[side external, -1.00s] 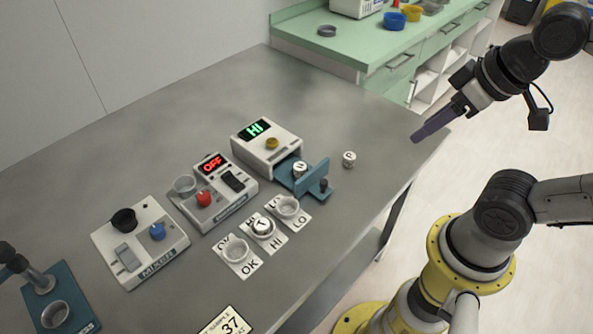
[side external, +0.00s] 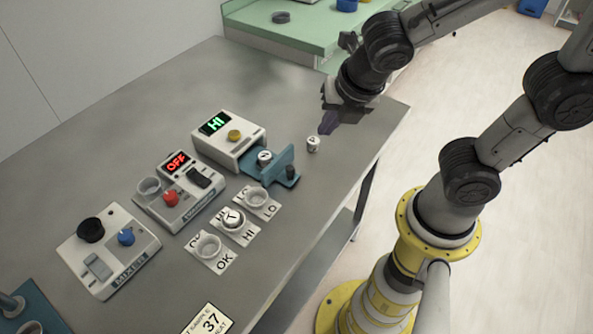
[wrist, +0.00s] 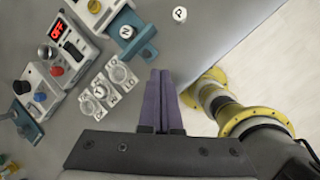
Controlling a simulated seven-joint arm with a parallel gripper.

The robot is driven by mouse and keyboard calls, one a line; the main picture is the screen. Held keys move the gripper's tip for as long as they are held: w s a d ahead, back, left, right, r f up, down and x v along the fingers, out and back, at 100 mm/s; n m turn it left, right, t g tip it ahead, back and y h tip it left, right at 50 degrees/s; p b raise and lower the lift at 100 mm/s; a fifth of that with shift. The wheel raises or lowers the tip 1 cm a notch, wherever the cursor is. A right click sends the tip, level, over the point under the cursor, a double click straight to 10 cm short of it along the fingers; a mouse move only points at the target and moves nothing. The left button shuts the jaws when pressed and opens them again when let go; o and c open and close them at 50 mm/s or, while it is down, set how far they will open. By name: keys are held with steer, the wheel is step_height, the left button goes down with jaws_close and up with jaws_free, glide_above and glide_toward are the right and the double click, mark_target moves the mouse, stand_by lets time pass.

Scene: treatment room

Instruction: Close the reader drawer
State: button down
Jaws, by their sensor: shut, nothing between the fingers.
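The reader (side external: 226,138) is a white box with a green "HI" display and a yellow knob. In the wrist view the drawer (wrist: 140,45) is at the upper middle, the vial marked N (wrist: 127,32) inside. My gripper (side external: 326,129) has purple fingers, shut and empty, above the table beyond the drawer's front end. In the wrist view the fingers (wrist: 160,75) lie together, apart from the drawer.
A loose white vial marked P (side external: 313,144) stands on the table near the drawer's front. Clear cups stand on the OK, HI and LO cards (side external: 223,263). The warming device (side external: 190,213) and mixer (side external: 130,272) stand left. The table's right edge is close.

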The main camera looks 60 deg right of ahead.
mark_target(266, 160)
steer(key=s+a+f+n, duration=0.1)
steer(key=a+f+n, duration=0.4)
steer(key=a, duration=0.1)
steer(key=shift+g, duration=0.4)
steer(key=x, duration=1)
steer(key=shift+s+d, duration=0.15)
steer(key=shift+s, duration=0.1)
steer(key=shift+w+d, duration=0.25)
steer(key=shift+w, duration=0.3)
steer(key=shift+w+d, duration=0.25)
steer(key=shift+w, duration=0.3)
steer(key=shift+w+d, duration=0.35)
steer(key=shift+w, duration=0.35)
steer(key=w, duration=0.8)
steer(key=shift+w, duration=0.2)
